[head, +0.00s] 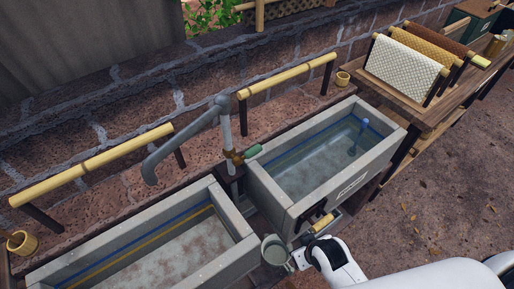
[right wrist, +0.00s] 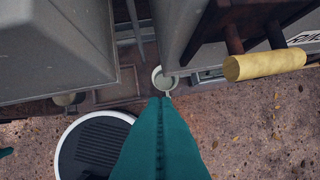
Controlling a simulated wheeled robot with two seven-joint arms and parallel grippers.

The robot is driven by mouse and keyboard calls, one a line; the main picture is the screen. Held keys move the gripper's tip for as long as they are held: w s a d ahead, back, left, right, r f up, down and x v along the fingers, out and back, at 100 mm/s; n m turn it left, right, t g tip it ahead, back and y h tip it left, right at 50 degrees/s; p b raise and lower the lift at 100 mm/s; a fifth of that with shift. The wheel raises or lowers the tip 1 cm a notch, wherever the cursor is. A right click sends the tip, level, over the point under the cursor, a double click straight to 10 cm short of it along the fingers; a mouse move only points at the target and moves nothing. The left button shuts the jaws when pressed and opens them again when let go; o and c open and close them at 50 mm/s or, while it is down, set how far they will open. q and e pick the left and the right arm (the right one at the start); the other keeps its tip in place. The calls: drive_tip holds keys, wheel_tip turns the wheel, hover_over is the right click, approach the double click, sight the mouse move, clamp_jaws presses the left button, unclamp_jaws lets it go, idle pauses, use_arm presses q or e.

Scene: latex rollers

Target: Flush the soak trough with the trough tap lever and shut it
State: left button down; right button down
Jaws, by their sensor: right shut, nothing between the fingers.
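The grey tap spout (head: 185,140) stands on a pipe behind the troughs and curves toward the left trough (head: 130,237). A green-handled lever (head: 253,151) sits on the brass fitting at its base. The right trough (head: 266,199) holds clear water and a small blue upright piece (head: 357,138). A yellow handle on dark brackets (head: 325,222) is on its front; it also shows in the right wrist view (right wrist: 265,66). My right gripper (right wrist: 162,100) has its teal fingers shut and empty, low in front of the troughs, apart from the yellow handle. My left gripper is not visible.
A small round cup (head: 275,250) is low between the troughs, beyond my right fingertips. Yellow rails (head: 95,163) run along the brick wall. Open ground (head: 450,180) lies at right.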

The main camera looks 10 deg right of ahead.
drive_tip(key=w+a+r+n+t+y, duration=0.1)
drive_tip(key=w+r+t, duration=0.15)
drive_tip(key=r, duration=0.35)
drive_tip(key=w+r+t, duration=0.1)
drive_tip(key=w+r, duration=0.3)
drive_tip(key=r, duration=0.1)
wheel_tip(320, 180, up, 8)
drive_tip(key=n+t+y+p, duration=0.2)
drive_tip(key=t+y+p, duration=0.1)
drive_tip(key=t, duration=0.3)
hover_over(254, 151)
drive_tip(key=s+d, duration=0.1)
drive_tip(key=s, duration=0.4)
drive_tip(key=shift+n, duration=0.3)
drive_tip(key=shift+w+a+f+p, duration=0.1)
drive_tip(key=shift+w+f, duration=0.3)
drive_tip(key=shift+f, duration=0.3)
drive_tip(key=shift+w+d+f+p, duration=0.15)
drive_tip(key=shift+w+f, duration=0.2)
drive_tip(key=shift+f, duration=0.4)
drive_tip(key=shift+w+a+f+p, duration=0.15)
drive_tip(key=shift+w+f, duration=0.25)
drive_tip(key=shift+f, duration=0.3)
drive_tip(key=shift+w+f+b, duration=0.1)
drive_tip(key=shift+f+b, duration=0.35)
drive_tip(key=shift+r, duration=0.2)
